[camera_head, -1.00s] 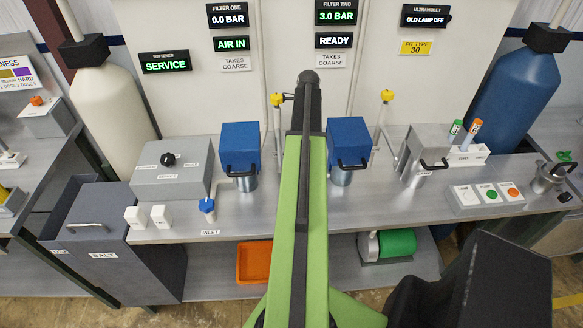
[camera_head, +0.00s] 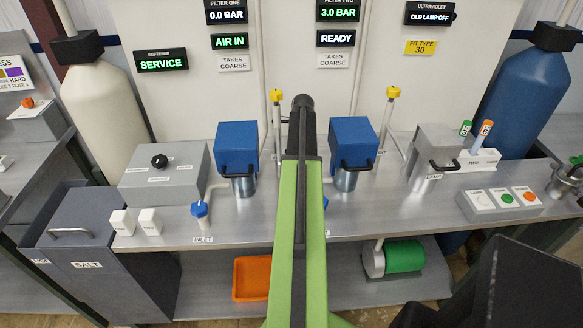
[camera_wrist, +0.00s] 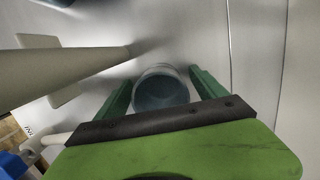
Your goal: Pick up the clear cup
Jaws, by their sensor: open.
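The clear cup (camera_wrist: 160,92) shows in the wrist view as a round, see-through vessel standing on a grey metal surface. My gripper (camera_wrist: 160,80) is open, with one green finger on each side of the cup. A narrow gap shows on the right side; on the left the finger is very close and I cannot tell if it touches. The near part of the cup is hidden behind my gripper's dark crossbar. In the head view my arm hides the gripper, and I cannot see the cup there.
In the wrist view a pale pipe (camera_wrist: 60,76) crosses close on the left. In the head view, blue filter housings (camera_head: 237,148) and (camera_head: 353,142) stand on either side of my arm. The steel bench (camera_head: 265,222) has a blue-handled inlet tap (camera_head: 200,210). An orange tray (camera_head: 250,278) lies below.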

